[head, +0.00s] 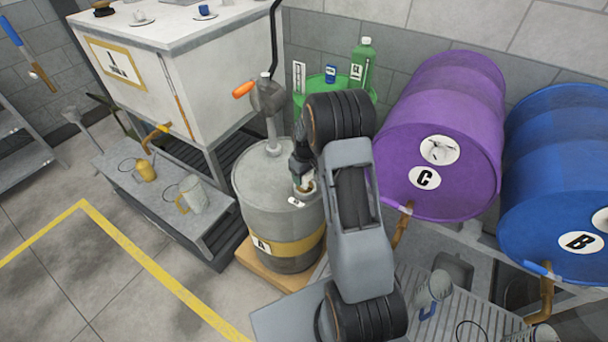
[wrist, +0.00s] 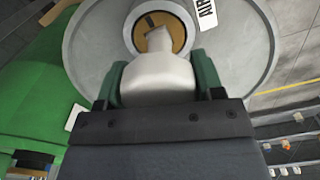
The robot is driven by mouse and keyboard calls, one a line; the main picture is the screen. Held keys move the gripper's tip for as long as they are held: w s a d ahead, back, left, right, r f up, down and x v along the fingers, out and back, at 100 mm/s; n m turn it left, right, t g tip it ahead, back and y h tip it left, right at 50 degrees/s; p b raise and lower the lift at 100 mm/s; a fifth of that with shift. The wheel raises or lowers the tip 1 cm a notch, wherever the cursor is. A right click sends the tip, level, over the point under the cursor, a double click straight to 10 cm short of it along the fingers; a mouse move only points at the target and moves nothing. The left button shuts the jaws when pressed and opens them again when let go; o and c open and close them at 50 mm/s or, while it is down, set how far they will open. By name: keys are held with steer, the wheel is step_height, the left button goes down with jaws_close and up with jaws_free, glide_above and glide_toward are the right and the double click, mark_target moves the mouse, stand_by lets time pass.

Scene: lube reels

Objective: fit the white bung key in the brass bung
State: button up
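My gripper (head: 302,166) is over the top of the grey drum (head: 258,192), and its green fingers are shut on the white bung key (wrist: 160,72) in the wrist view. The key's narrow end points at the brass bung (wrist: 178,32), a brass disc inside a pale ring on the drum top. The key's tip overlaps the bung in the picture; whether it sits in the bung or just above it I cannot tell. In the head view the brass bung (head: 308,187) shows just below the fingers, partly hidden by them.
A hand pump (head: 268,95) with an orange handle stands on the drum, left of my gripper. A label reading AIR (wrist: 206,12) lies beside the bung. A green drum (head: 322,84) with bottles is behind. Purple (head: 440,130) and blue (head: 560,175) barrels are at right.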

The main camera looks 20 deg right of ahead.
steer(key=o, duration=0.6)
steer(key=shift+c, duration=0.2)
steer(key=shift+r, duration=0.15)
step_height(320, 180, up, 14)
steer(key=b, duration=0.1)
steer(key=shift+f, duration=0.2)
